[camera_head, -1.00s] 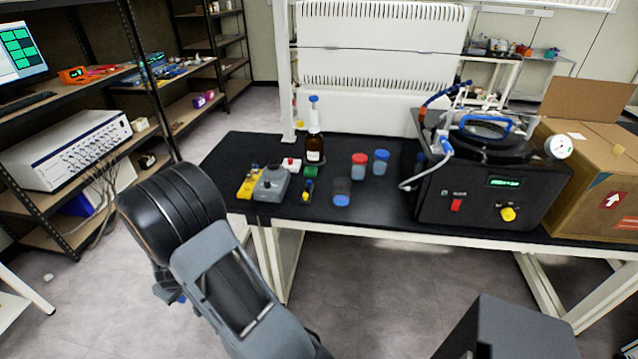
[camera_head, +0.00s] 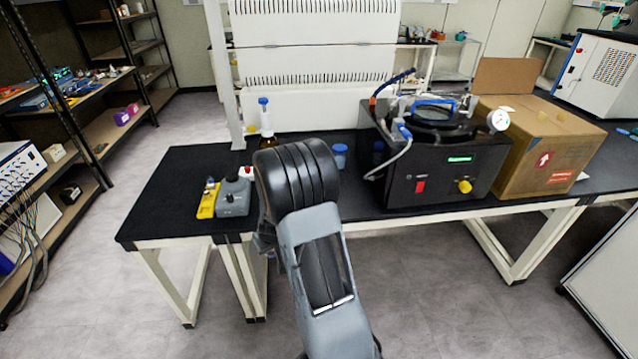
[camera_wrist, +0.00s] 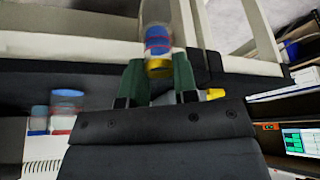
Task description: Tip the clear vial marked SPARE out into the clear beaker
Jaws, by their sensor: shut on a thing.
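In the wrist view my gripper (camera_wrist: 158,66) has its two green fingers closed on a small clear vial (camera_wrist: 157,42). The vial shows blue, red and white bands and a yellow end between the fingertips. Its marking is not readable. In the head view my arm hides the gripper and vial. I cannot pick out the clear beaker for sure. A clear vessel with blue on it (camera_head: 340,150) stands on the table just right of my arm. Two blurred vessels, one (camera_wrist: 66,102) nearer the middle and one (camera_wrist: 38,118) further left, show in the wrist view.
The black freeze dryer (camera_head: 440,165) stands on the black table (camera_head: 170,190), with a cardboard box (camera_head: 540,150) to its right. A grey device (camera_head: 233,197), a yellow item (camera_head: 208,202) and a blue-topped bottle (camera_head: 265,118) are left of my arm. The table's left end is clear.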

